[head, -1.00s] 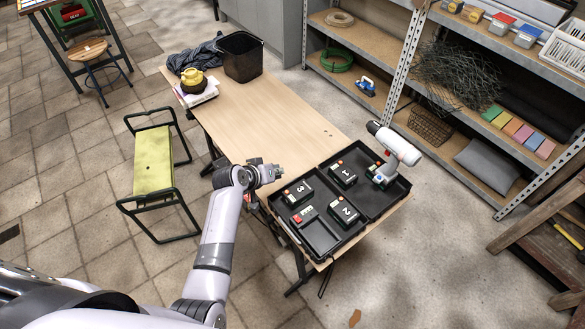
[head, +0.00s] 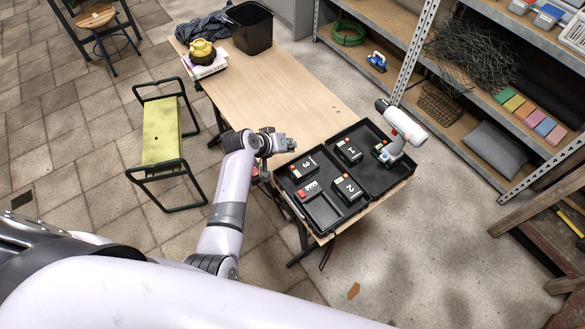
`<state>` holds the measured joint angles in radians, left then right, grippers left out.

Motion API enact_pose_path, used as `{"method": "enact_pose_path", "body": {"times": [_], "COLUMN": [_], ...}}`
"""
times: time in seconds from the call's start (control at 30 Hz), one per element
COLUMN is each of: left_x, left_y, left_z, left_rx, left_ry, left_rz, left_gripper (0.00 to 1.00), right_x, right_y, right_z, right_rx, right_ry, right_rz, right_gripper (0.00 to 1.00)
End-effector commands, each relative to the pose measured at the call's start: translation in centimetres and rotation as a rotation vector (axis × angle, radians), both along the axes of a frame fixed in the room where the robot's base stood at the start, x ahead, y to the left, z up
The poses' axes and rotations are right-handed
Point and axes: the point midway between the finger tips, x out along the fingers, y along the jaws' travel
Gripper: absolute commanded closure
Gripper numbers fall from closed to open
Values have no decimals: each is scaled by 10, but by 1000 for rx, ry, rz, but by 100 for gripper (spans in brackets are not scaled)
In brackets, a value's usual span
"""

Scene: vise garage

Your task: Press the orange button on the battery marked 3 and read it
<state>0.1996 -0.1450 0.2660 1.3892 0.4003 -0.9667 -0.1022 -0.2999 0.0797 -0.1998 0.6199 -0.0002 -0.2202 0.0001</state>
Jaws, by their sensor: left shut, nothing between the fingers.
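The battery marked 3 (head: 306,167) is a dark block with a white 3 on top and a small orange spot toward its left side. It lies in the left half of an open black case (head: 322,226) on the table. My left gripper (head: 288,144) is shut and empty, just beyond and left of battery 3, apart from it in the picture. The height of the gripper over the case is hard to tell. The orange button is too small to see clearly, and no reading shows. My right gripper is not in view.
A white drill (head: 402,126) stands in the right half. The wooden table (head: 290,95) is bare in the middle. A black bin (head: 250,27) stands at its far end.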

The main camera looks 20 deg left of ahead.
Motion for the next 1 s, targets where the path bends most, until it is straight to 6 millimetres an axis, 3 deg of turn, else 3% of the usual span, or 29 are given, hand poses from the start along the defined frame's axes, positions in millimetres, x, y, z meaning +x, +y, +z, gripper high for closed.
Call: {"method": "enact_pose_path", "body": {"times": [0.03, 0.33, 0.57, 1.0], "left_x": [0, 0, 0, 0], "left_y": [0, 0, 1, 0], "left_z": [-13, -54, -70, -71], "left_rx": [-1, -1, 0, 0], "left_ry": [0, -1, -2, -1], "left_rz": [1, 1, 1, 1], "left_gripper": [100, 100, 100, 100], "right_x": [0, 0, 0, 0], "right_y": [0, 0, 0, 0], "right_z": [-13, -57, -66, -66], "right_rx": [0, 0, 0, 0], "right_ry": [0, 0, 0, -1], "right_rz": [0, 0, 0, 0], "right_gripper": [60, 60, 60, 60]}}
